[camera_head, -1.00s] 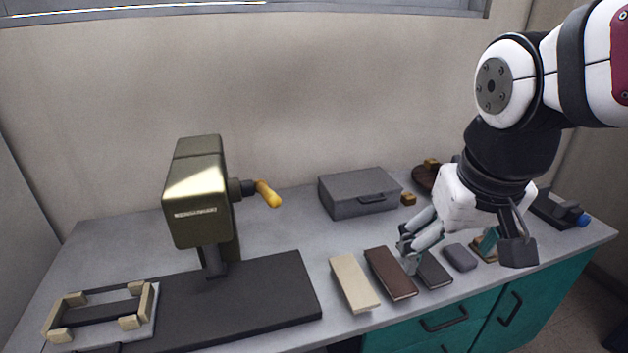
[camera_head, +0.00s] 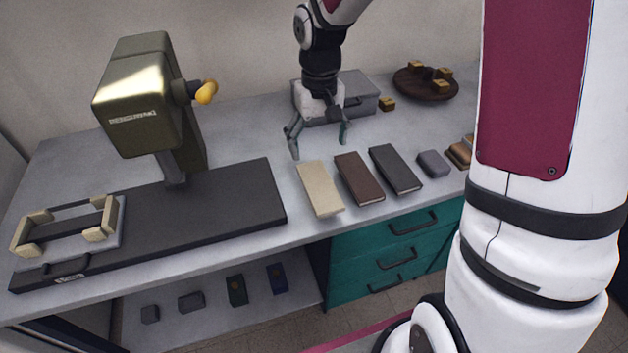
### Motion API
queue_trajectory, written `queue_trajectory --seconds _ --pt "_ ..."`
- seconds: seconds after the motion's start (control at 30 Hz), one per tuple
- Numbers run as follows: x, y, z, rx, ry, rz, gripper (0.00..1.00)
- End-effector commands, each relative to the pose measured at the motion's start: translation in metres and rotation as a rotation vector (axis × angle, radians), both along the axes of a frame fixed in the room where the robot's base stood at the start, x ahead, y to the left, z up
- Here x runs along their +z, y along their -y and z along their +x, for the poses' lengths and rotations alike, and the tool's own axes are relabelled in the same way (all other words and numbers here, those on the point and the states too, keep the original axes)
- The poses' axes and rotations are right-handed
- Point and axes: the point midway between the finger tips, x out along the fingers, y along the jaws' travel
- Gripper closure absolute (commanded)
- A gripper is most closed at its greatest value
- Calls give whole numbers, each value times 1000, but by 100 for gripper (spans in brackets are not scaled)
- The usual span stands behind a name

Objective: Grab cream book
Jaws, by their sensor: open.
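The cream book (camera_head: 320,189) lies flat on the grey worktop, the leftmost of three books in a row near the front edge. A brown book (camera_head: 359,178) and a dark grey book (camera_head: 395,169) lie to its right. My gripper (camera_head: 319,148) is open and empty, pointing down behind the far end of the cream book, its fingers spread left and right. It appears above the worktop and apart from the book. The cream book's top is fully in view.
A grey case (camera_head: 362,92) stands behind my gripper. A green-gold press (camera_head: 150,110) with a yellow handle stands on a black base (camera_head: 235,200) left of the books. A round brown tray (camera_head: 412,88) with small blocks is at back right. A grey rounded block (camera_head: 433,163) lies right of the books.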

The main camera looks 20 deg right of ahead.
Motion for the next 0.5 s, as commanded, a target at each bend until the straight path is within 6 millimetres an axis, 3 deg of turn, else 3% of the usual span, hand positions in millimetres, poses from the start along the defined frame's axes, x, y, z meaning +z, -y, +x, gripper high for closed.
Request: queue_trajectory --seconds 0.3,0.5 --pt "-58 0 -1 1 -3 0 18" --pt "-72 0 -1 -1 -1 0 18"
